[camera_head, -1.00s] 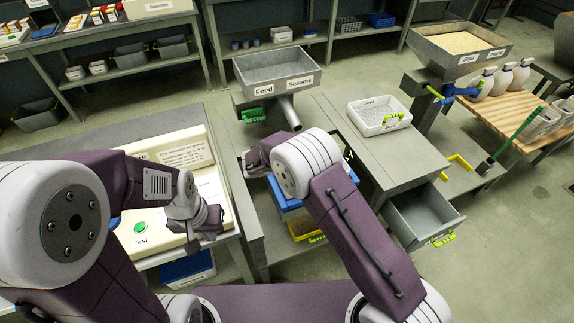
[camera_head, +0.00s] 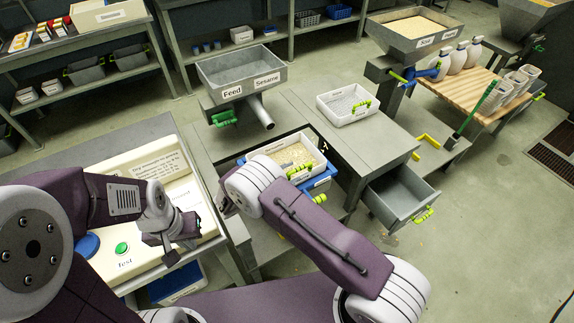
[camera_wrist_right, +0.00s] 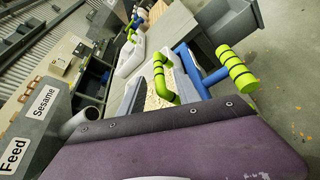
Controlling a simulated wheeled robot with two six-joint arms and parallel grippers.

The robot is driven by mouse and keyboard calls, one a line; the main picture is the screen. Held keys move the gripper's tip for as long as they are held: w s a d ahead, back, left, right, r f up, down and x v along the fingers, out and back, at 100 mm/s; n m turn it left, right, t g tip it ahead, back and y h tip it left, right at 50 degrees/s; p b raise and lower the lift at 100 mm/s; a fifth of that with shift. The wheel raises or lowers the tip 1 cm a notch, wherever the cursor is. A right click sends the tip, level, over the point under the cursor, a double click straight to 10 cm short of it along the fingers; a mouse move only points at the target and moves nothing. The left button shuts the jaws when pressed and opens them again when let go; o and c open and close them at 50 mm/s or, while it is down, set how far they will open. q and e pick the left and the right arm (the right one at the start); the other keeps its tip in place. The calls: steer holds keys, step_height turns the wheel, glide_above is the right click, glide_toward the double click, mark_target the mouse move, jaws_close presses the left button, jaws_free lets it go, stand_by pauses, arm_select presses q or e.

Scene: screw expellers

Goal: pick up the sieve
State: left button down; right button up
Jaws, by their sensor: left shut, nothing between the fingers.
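A white tray with a light green handle (camera_head: 348,104) stands on the grey bench; its floor looks perforated. I cannot tell which tray is the sieve. My left gripper (camera_head: 172,255) is shut and empty over the button panel's right edge.
A grey feed hopper (camera_head: 242,75) with a spout stands behind the seed tray. A grey drawer (camera_head: 400,195) is pulled out at the right. The panel (camera_head: 150,190) with a green button lies at left. Floor is open at the far right.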

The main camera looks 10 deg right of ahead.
steer(key=x, duration=0.3)
steer(key=shift+w+d+f, duration=0.1)
steer(key=shift+d, duration=0.05)
jaws_close()
stand_by(1.2)
